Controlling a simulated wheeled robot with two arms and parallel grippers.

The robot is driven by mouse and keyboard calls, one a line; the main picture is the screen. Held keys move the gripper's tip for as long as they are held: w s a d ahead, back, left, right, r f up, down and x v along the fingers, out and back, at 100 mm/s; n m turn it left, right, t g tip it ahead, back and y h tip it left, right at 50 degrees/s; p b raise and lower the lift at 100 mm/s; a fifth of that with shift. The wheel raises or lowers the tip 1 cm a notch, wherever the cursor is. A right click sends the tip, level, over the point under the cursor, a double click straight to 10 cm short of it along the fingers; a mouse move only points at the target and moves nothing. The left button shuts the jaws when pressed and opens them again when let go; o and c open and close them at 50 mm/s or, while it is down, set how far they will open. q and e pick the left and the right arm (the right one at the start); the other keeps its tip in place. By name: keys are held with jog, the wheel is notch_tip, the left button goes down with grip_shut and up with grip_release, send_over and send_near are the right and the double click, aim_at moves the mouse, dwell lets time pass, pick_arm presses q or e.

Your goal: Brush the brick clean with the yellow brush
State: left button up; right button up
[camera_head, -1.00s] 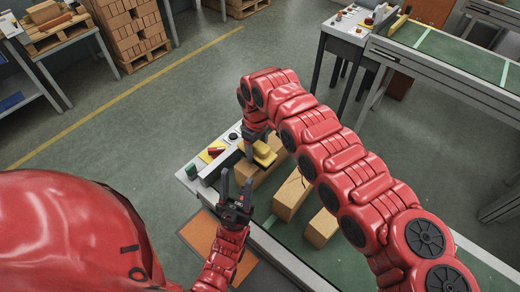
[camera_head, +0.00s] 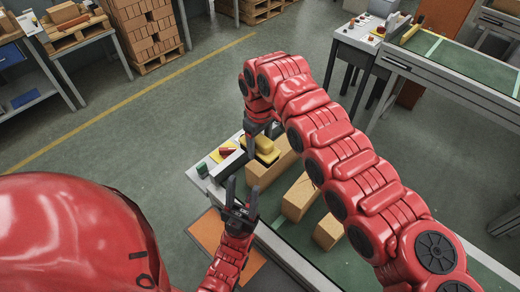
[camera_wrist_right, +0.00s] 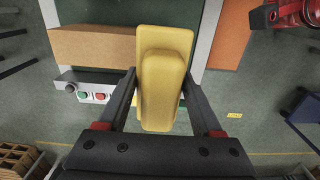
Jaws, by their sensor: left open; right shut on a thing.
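The yellow brush (camera_head: 265,145) is in my right gripper (camera_head: 250,150), whose fingers are partly hidden behind my arm in the head view. In the right wrist view the brush (camera_wrist_right: 160,80) sits between the two fingers, which are shut on it. The brush is over one end of the nearest tan brick (camera_head: 257,177), which also shows in the wrist view (camera_wrist_right: 95,46). I cannot tell whether the bristles touch it. My left gripper (camera_head: 241,196) is open and empty, fingers pointing up, in front of the conveyor's near edge.
Two more bricks (camera_head: 299,198) (camera_head: 328,233) lie farther along the green belt (camera_head: 287,235). A control panel (camera_wrist_right: 90,95) with buttons is beside the brick. An orange mat (camera_head: 206,230) lies on the floor. Pallets of bricks (camera_head: 143,30) stand far off.

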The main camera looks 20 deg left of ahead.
jog(key=shift+r, duration=1.1)
jog(key=shift+w, duration=0.1)
